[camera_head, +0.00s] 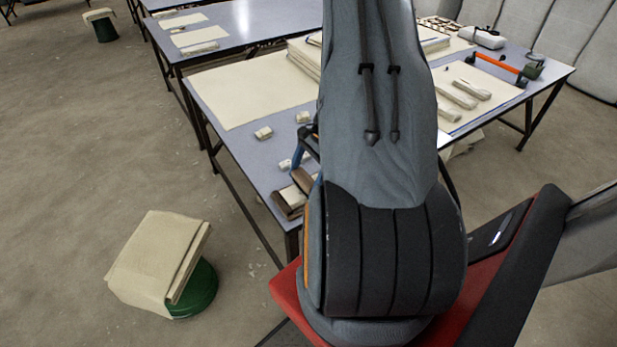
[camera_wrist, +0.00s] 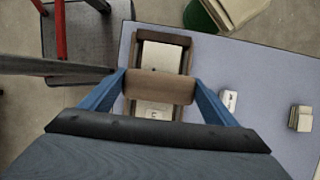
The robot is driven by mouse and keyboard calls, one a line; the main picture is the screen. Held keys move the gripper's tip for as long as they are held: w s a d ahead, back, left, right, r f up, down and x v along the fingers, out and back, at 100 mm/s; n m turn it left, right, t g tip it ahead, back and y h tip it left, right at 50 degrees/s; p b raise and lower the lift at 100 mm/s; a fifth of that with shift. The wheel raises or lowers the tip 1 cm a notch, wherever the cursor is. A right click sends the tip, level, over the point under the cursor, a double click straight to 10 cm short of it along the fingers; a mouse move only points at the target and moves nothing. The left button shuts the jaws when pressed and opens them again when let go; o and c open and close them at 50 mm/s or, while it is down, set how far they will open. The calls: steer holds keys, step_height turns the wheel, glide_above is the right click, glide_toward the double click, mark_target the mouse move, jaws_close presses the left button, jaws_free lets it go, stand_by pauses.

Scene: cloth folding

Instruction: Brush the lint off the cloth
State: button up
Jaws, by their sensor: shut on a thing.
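My gripper (camera_wrist: 160,84) is low over the near-left end of the table, its blue fingers on either side of a brown wooden block (camera_wrist: 160,90), likely the brush; bristles do not show. The gripper is shut on this block. In the head view my arm hides most of the gripper, and only some blue (camera_head: 306,145) shows. Below the block is a dark brown wooden holder (camera_wrist: 165,37) with a pale inside. A flat cream cloth (camera_head: 243,92) lies farther along the table, partly hidden by my arm. Lint on it is too small to make out.
The blue-grey table (camera_head: 232,140) carries small cream blocks (camera_head: 263,133), a stack of folded cloth (camera_head: 303,58) and an orange-handled tool (camera_head: 500,63). Rolled cloths (camera_head: 456,95) lie at the right. A green stool (camera_head: 190,290) with cloth on it stands on the floor at left.

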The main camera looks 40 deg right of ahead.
mark_target(289, 196)
steer(key=shift+w+a, duration=0.15)
steer(key=shift+a, duration=0.9)
steer(key=shift+w+a, duration=0.15)
steer(key=shift+a, duration=0.9)
steer(key=shift+s+d, duration=0.25)
steer(key=shift+d, duration=1.1)
steer(key=shift+s+d, duration=0.25)
steer(key=shift+d, duration=1.15)
steer(key=shift+s+d, duration=0.25)
steer(key=shift+d, duration=1.1)
steer(key=shift+f, duration=0.1)
steer(key=shift+a, duration=0.15)
steer(key=shift+w+a+f, duration=0.1)
steer(key=shift+w+a, duration=0.05)
steer(key=shift+a, duration=0.95)
steer(key=shift+w+a+f, duration=0.1)
steer(key=shift+w+a, duration=0.05)
steer(key=shift+a, duration=0.9)
steer(key=shift+c, duration=1.4)
steer(key=shift+w+a+r, duration=0.1)
steer(key=shift+w+a, duration=0.1)
steer(key=shift+a, duration=0.75)
steer(key=shift+w+a, duration=0.15)
steer(key=shift+a, duration=0.8)
steer(key=shift+r+p, duration=0.1)
steer(key=shift+p, duration=0.2)
